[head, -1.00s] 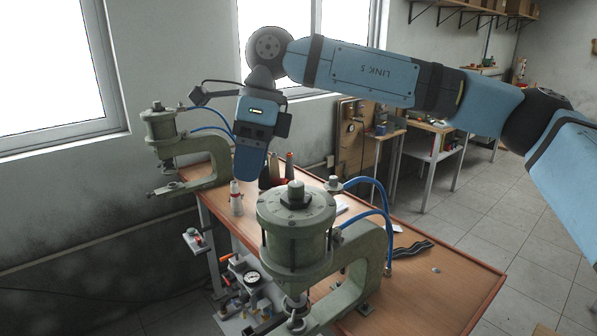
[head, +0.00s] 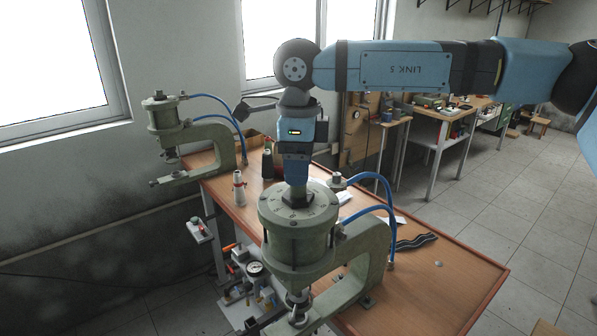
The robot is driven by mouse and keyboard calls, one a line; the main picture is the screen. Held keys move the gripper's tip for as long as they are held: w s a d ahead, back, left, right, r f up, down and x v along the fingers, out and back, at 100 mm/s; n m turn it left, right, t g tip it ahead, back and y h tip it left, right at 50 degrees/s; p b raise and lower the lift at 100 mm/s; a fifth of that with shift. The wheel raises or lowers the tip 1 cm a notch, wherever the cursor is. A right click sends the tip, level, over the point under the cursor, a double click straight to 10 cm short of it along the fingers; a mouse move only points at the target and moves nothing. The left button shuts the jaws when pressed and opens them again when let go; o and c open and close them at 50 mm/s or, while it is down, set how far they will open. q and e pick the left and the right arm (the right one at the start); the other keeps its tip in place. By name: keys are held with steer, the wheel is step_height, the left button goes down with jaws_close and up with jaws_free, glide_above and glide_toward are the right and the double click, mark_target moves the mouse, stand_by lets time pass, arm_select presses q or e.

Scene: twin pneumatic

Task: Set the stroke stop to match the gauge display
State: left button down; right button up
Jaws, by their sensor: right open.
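The near green press has a round cylinder head (head: 270,213) with a marked dial on top. My right gripper (head: 297,197) points straight down at the centre of that dial, and its dark fingers are around or just above the stop knob there, which they mostly hide. My right gripper is open. A round pressure gauge (head: 254,269) with a white face sits on the low panel in front of the bench; its reading is too small to tell. A second, far green press (head: 162,117) has its own top knob (head: 158,94). My left gripper is not in view.
The wooden bench (head: 440,285) carries a white bottle (head: 239,190), a dark bottle (head: 267,163) and a black wavy strip (head: 415,242). Blue air hoses (head: 389,187) arch beside the near press. A small bracket (head: 199,230) juts from the bench's left side.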

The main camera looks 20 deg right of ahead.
mark_target(298, 188)
steer(key=shift+f, duration=1.45)
steer(key=shift+c, duration=0.4)
steer(key=c, duration=0.8)
steer(key=shift+c, duration=0.2)
